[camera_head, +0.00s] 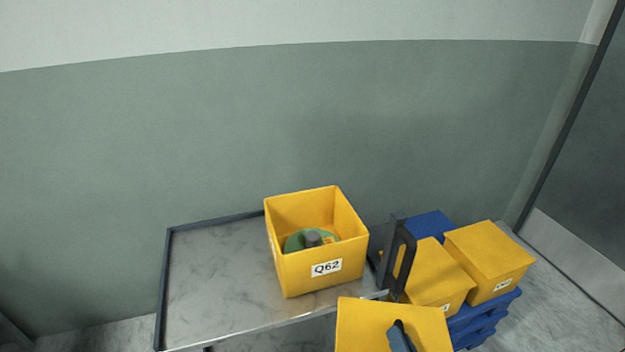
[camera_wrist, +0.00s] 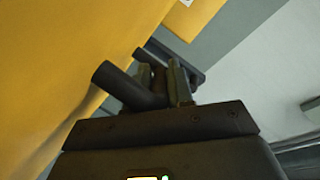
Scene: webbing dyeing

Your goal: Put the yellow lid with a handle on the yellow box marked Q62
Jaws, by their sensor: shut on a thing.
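The yellow box marked Q62 (camera_head: 319,275) stands upright and open-topped on a grey metal cart top (camera_head: 215,285). A green item with a grey round part (camera_head: 312,238) lies inside it. The yellow lid (camera_head: 365,325) is at the bottom edge of the head view, in front of and to the right of the box, apart from it and partly cut off. In the wrist view the lid (camera_wrist: 60,60) fills the left side, with its black handle (camera_wrist: 128,88) standing out. My gripper (camera_wrist: 164,78) is shut on that handle.
Two closed yellow boxes (camera_head: 436,275) (camera_head: 490,262) sit on stacked blue crates (camera_head: 475,325) at the right. A dark upright cart handle (camera_head: 403,262) rises between them and the Q62 box. The cart's left part is clear. A green-grey wall is behind.

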